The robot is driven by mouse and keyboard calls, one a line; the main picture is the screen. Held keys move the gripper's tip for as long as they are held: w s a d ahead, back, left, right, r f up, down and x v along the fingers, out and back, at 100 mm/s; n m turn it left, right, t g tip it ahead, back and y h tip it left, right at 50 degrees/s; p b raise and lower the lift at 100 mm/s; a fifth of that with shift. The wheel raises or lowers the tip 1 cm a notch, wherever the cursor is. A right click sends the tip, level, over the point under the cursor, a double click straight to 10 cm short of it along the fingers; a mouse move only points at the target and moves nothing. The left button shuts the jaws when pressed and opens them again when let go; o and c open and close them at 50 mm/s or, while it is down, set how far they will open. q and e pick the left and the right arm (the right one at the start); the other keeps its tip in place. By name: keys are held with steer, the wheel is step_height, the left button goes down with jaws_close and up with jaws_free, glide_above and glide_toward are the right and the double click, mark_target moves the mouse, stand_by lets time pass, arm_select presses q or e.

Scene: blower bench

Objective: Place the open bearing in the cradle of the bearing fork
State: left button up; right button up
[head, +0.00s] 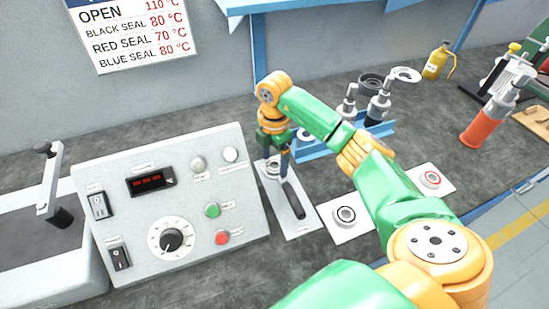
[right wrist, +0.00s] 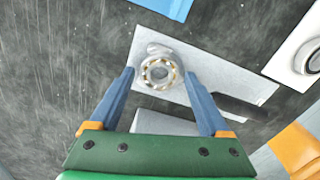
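The open bearing (right wrist: 158,73), a metal ring with its balls showing, is at the end of the bearing fork away from its black handle (right wrist: 240,110). It looks seated in or on the cradle; the exact fit is hard to tell. The fork (head: 293,200) lies on a pale plate (head: 298,228) right of the control panel. My right gripper (right wrist: 160,76) is open, pointing down, with one blue finger on each side of the bearing and a gap to both. In the head view the right gripper (head: 279,160) partly covers the bearing. My left gripper is out of view.
The control panel (head: 190,165) stands close left of the gripper. A dark-ringed bearing (head: 345,214) and a red-ringed bearing (head: 431,180) lie on white cards to the right. A blue stand (head: 318,150) with metal tools is behind. A yellow can (head: 436,63) stands further back.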

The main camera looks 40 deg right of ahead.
steer(key=shift+o, duration=0.3)
steer(key=shift+r, duration=0.15)
step_height(320, 180, up, 5)
steer(key=shift+w+f, duration=0.1)
step_height(320, 180, up, 7)
steer(key=p, duration=0.2)
steer(key=shift+r, duration=0.2)
